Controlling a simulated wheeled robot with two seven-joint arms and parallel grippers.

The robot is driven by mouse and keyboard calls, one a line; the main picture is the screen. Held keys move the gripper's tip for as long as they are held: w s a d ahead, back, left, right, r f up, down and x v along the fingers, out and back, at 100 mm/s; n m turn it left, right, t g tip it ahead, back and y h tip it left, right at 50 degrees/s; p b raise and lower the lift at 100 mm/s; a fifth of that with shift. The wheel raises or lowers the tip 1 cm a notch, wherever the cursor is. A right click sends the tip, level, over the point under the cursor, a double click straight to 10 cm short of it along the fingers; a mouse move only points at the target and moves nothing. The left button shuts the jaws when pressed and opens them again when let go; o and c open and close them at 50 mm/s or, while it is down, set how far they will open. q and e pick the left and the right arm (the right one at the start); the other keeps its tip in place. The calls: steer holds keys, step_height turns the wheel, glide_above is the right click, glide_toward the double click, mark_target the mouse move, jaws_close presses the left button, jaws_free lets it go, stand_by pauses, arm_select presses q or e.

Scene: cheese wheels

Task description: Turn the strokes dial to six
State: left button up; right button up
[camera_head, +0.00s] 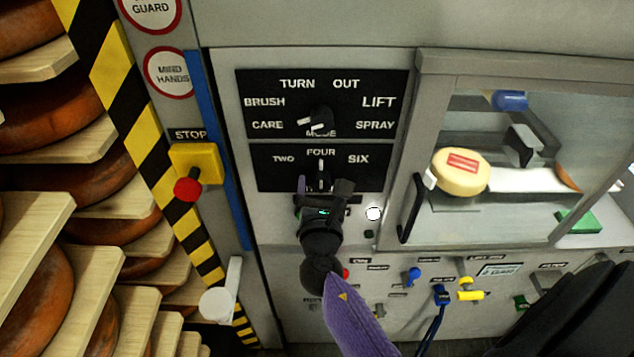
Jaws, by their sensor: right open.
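The strokes dial (321,172) is a black knob on a black plate marked TWO, FOUR and SIX, in the middle of the grey panel. Its white pointer line stands upright, towards FOUR. My right gripper (322,186) comes up from below and is open. Its two fingers stand to the left and right of the knob's lower part; I cannot tell whether they touch it. The gripper hides the lower part of the dial. My left gripper is not in view.
The mode dial (320,118) sits just above. A red stop button (187,189) on a yellow box is to the left, by cheese shelves (40,220). A glazed cabinet with a cheese wheel (460,172) is right. A round white light (373,213) is beside my gripper.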

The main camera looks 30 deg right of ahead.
steer(key=shift+w+d, duration=0.25)
steer(key=shift+w, duration=0.15)
jaws_close()
steer(key=shift+m, duration=0.3)
steer(key=m+b, duration=0.2)
steer(key=m, duration=0.1)
steer(key=shift+m, duration=0.4)
steer(key=shift+a+m+b, duration=0.1)
steer(key=shift+m+b, duration=0.65)
steer(key=shift+m, duration=1.45)
steer(key=shift+w, duration=0.1)
